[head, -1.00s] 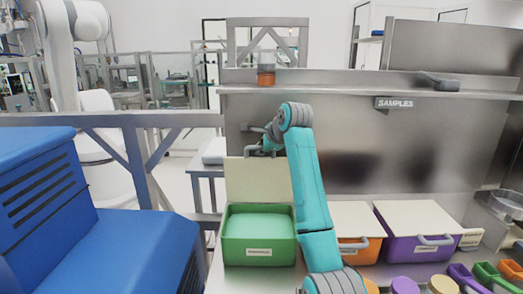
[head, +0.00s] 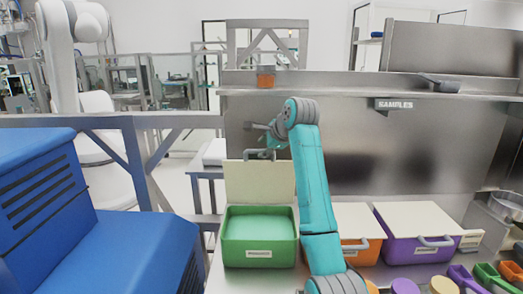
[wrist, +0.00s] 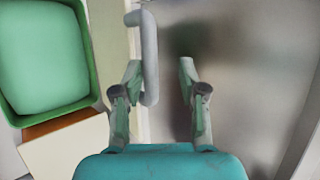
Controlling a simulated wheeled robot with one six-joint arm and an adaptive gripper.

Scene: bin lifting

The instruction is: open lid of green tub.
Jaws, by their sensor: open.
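The green tub (head: 260,240) sits at the left end of the counter. Its cream lid (head: 250,182) stands up along the tub's back edge, so the tub is open and its light green inside shows. The grey lid handle (wrist: 149,58) is at the lid's upper edge. My gripper (head: 262,140) is at the top of the lid, by the handle. In the wrist view its fingers are spread, with the handle close to the left finger and a clear gap to the right finger. The tub's rim also shows in the wrist view (wrist: 94,70).
An orange tub (head: 358,250) and a purple tub (head: 405,248), both with cream lids, stand to the right. A steel back wall (head: 400,150) rises behind, with a shelf above. Small coloured containers are at front right. A blue machine (head: 110,240) is at left.

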